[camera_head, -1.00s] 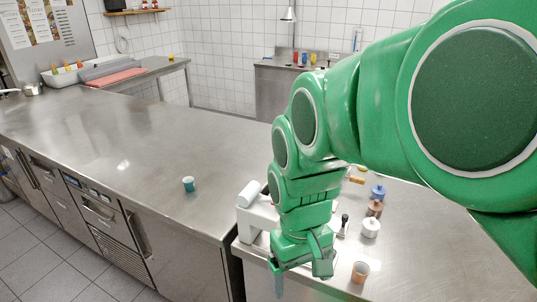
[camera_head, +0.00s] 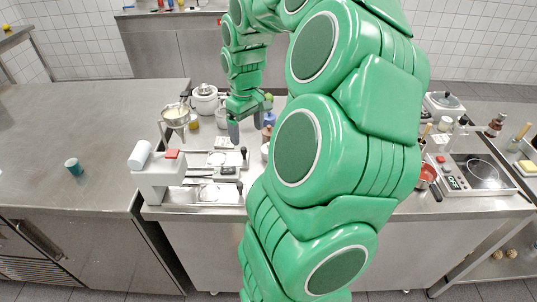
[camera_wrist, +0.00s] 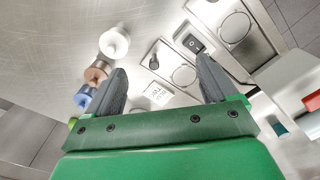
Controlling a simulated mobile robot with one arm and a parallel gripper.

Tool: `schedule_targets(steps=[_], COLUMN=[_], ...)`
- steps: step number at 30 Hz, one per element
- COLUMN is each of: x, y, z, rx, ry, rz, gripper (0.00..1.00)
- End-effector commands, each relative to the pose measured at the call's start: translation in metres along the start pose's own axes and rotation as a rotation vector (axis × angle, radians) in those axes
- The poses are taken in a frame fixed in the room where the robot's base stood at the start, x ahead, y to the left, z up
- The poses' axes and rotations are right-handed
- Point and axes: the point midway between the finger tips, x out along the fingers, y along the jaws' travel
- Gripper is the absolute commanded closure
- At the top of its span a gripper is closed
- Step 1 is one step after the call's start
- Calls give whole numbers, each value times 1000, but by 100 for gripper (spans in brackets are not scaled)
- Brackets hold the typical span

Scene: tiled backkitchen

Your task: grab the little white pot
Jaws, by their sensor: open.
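The little white pot (camera_wrist: 114,42) has a knob on its lid. It stands on the steel counter at the upper left of the wrist view, in a row with a brown pot (camera_wrist: 97,69) and a blue pot (camera_wrist: 84,97). In the head view the white pot (camera_head: 265,151) is mostly hidden behind my arm, with only a sliver at its edge. My gripper (camera_wrist: 160,66) is open and empty. Its fingers point down above the counter, and the white pot lies outside them, beyond the left fingertip in the wrist view.
Flat scale-like devices (camera_wrist: 184,74) lie below and right of the fingers. A white machine with a roller (camera_head: 158,180) stands at the counter's front left.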

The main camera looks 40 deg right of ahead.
Motion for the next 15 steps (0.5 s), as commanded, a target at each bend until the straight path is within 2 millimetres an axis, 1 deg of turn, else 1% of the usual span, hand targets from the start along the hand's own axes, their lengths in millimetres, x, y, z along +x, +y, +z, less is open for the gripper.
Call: schedule_targets(steps=[1,3,6,10,15], x=[7,14,22,28,38], y=[18,39,64,82,87], z=[-1,0,2,4,5], rx=[15,28,44,56,58], ry=[0,2,3,4,3], rz=[-2,2,9,14,14], gripper=[14,14,14,14,14])
